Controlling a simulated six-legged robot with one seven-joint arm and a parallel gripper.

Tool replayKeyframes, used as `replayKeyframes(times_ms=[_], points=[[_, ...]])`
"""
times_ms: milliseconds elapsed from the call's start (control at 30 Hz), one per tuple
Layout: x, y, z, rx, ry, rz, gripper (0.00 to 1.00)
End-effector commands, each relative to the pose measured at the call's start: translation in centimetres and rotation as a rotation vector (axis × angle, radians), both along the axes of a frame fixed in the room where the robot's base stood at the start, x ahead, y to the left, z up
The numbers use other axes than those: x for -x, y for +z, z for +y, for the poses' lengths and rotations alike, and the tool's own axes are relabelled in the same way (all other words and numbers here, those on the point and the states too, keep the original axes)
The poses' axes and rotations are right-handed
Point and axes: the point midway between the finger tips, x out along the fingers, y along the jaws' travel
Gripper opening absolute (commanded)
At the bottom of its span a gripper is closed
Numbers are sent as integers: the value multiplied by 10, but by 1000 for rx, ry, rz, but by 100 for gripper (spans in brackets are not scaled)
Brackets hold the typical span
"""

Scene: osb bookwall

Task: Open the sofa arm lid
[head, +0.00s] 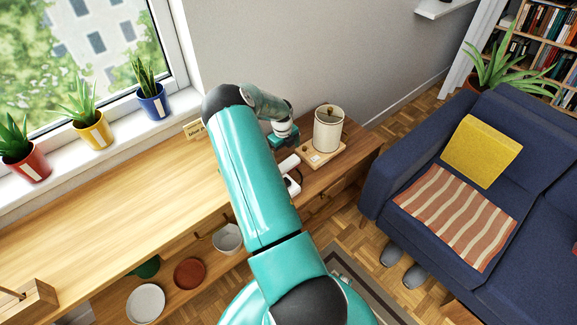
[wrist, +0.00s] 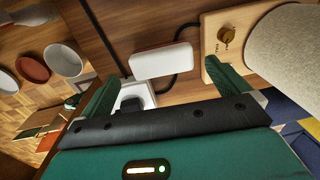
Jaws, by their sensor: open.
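The navy blue sofa (head: 520,165) stands at the right of the head view. Its near arm (head: 405,145) is a padded blue block along its left side; I cannot make out a lid seam or handle on it. A bit of blue at the right edge of the wrist view may be the sofa. My gripper (wrist: 160,76) is open, its two green fingers apart over the wooden counter (head: 110,205). A white rounded box (wrist: 164,62) lies beyond and between the fingers, with no grip visible on it. My gripper is well left of the sofa arm.
A cream canister (head: 328,130) on a wooden base stands right of my gripper. Potted plants line the windowsill. Bowls sit on the shelf below. A yellow cushion (head: 482,150) and striped blanket (head: 455,215) lie on the sofa; slippers (head: 402,265) are on the floor.

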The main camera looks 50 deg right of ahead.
Motion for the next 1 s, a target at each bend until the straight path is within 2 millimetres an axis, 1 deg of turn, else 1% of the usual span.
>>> replayKeyframes(times_ms=[33, 100, 333, 500, 600, 700, 900, 967, 1000], points=[[1, -10, -1, 0, 0, 1, 100], [1, -20, -2, 0, 0, 1, 100], [1, -37, -3, 0, 1, 0, 100], [3, -64, -4, -1, 1, 1, 100], [2, -76, -5, -1, 1, 0, 100], [2, -81, -6, 0, 1, -2, 100], [2, -81, -6, 0, 1, -2, 100], [2, -81, -6, 0, 1, -1, 88], [2, -81, -6, 0, 1, -1, 80]])
